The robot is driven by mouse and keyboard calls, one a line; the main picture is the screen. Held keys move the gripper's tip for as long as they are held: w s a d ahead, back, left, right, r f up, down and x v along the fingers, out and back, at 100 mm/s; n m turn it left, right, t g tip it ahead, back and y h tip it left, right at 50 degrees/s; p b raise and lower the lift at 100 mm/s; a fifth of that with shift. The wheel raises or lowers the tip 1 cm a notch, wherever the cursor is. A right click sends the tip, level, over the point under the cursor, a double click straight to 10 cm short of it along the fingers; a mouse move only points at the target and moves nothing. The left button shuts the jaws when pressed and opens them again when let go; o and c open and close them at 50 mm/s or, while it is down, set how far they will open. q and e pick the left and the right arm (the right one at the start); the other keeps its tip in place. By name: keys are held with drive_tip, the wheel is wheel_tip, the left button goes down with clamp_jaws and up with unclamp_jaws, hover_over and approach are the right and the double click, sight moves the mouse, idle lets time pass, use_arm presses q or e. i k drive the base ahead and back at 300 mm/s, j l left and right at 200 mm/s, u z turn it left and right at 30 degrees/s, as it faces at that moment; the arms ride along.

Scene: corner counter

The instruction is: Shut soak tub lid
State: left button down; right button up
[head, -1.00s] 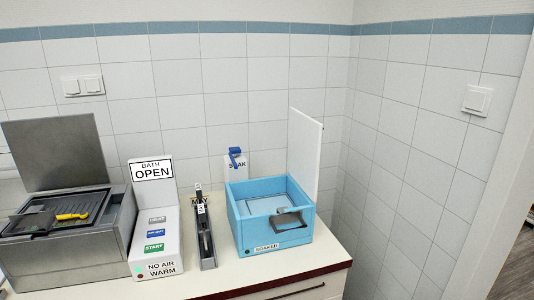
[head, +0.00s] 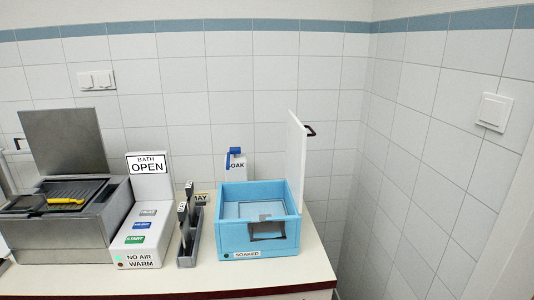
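The soak tub (head: 233,240) is a light blue open box on the counter, with a "SOAKED" label on its front. Its white lid (head: 296,165) stands upright along the tub's right side, so the tub is open. A dark handle (head: 309,131) sticks out from the lid's right face near the top. A grey-brown frame-like piece (head: 268,229) shows at the tub's front right; I cannot tell whether it hangs inside or outside. Neither of my grippers is in view.
A blue-topped "SOAK" post (head: 236,161) stands behind the tub. A grey narrow rack (head: 187,240), the white "BATH OPEN" panel (head: 150,165) and an open metal bath (head: 60,238) stand to the left. A tiled wall corner (head: 368,150) is to the right, past the counter's end.

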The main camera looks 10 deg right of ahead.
sight(296, 135)
drive_tip(key=l, duration=0.55)
drive_tip(key=k+l+u, duration=0.15)
drive_tip(key=l, duration=0.4)
drive_tip(key=k+l, duration=0.1)
drive_tip(key=l, duration=0.45)
drive_tip(key=k+l+u, duration=0.15)
drive_tip(key=l, duration=0.4)
drive_tip(key=i, duration=0.05)
